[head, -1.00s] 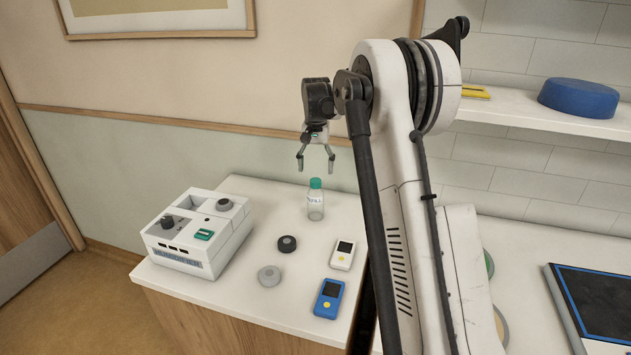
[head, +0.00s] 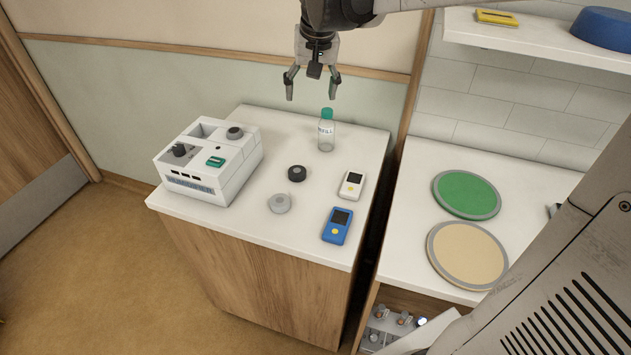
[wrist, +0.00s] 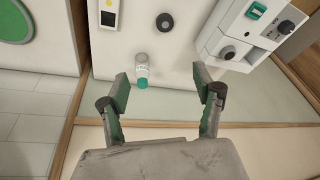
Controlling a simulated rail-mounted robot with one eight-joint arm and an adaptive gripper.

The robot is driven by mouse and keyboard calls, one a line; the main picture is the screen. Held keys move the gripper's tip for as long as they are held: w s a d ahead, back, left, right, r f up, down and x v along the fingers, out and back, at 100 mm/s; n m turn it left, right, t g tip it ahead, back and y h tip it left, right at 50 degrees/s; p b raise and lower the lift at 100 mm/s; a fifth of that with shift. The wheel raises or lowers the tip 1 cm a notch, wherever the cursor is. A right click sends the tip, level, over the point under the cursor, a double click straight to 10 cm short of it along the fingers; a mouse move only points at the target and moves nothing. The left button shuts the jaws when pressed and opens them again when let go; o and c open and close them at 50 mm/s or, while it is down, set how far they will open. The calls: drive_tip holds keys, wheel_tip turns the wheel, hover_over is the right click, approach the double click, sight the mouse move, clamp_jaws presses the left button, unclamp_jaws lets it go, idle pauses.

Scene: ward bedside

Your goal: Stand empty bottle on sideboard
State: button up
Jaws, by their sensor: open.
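A clear bottle (head: 326,134) with a green cap and a printed label stands upright at the back of the white-topped sideboard (head: 300,235). My gripper (head: 313,98) is open and empty, above and slightly left of the bottle in the head view, apart from it. In the wrist view the bottle (wrist: 142,72) shows beyond and between the spread fingers of my gripper (wrist: 165,85), nearer the left finger. How full the bottle is cannot be told.
A white device (head: 208,160) stands left on the sideboard. A dark puck (head: 297,173), a grey puck (head: 279,203), a white meter (head: 351,185) and a blue meter (head: 337,226) lie in front. Right, another counter bears green (head: 466,194) and tan (head: 467,255) discs; a shelf (head: 530,40) hangs above.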

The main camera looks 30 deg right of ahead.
drive_tip(key=s+a+f+n+t, duration=0.1)
drive_tip(key=s+a+f, duration=0.1)
drive_tip(key=s, duration=0.5)
drive_tip(key=s+a+f+n+t, duration=0.1)
drive_tip(key=s+a+f, duration=0.1)
drive_tip(key=s, duration=0.6)
drive_tip(key=s+a+f+n+t, duration=0.1)
drive_tip(key=s+a+f, duration=0.2)
drive_tip(key=s, duration=0.4)
drive_tip(key=shift+s+a+n+t+y, duration=0.3)
drive_tip(key=shift+a, duration=0.35)
